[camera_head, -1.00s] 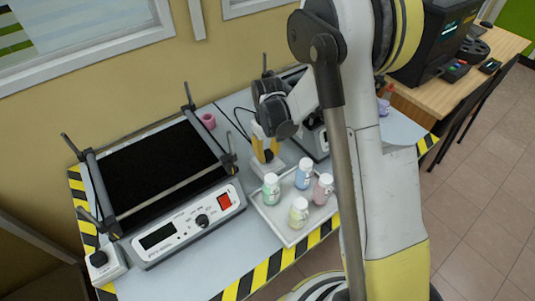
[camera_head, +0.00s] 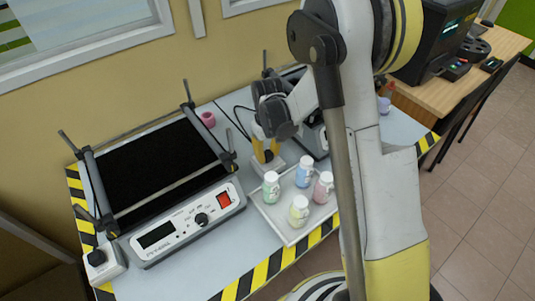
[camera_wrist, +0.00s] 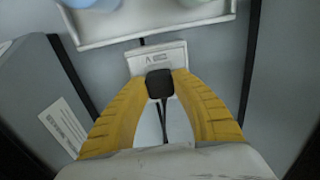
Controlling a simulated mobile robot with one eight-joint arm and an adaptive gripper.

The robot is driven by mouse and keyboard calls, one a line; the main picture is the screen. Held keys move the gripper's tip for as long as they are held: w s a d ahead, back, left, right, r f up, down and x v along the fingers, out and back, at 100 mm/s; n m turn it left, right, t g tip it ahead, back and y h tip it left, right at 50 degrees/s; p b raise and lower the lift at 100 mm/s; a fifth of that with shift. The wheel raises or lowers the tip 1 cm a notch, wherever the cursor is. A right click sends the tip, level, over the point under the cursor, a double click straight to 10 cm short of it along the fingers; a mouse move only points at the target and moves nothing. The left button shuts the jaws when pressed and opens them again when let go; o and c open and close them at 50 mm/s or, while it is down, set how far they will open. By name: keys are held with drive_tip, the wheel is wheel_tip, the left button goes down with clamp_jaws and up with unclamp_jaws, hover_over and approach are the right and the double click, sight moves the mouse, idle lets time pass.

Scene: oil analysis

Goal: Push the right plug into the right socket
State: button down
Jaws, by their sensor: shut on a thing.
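My gripper (camera_wrist: 160,78) has yellow fingers shut on a black plug (camera_wrist: 160,87) in the wrist view. A dark cord runs from the plug back between the fingers. The right socket (camera_wrist: 148,57), a pale box, lies just beyond the plug. The plug overlaps its near part, and I cannot tell how deep it sits.
A shaker (camera_head: 187,222) with a black platform stands to the left. A white tray (camera_head: 290,238) with several capped bottles lies close to the right socket. A grey device (camera_head: 314,138) stands right of my gripper. A pink ring-shaped item (camera_head: 208,119) sits near the wall.

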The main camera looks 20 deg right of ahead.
drive_tip(key=c, duration=1)
unclamp_jaws()
drive_tip(key=shift+c, duration=0.2)
wheel_tip(320, 180, up, 12)
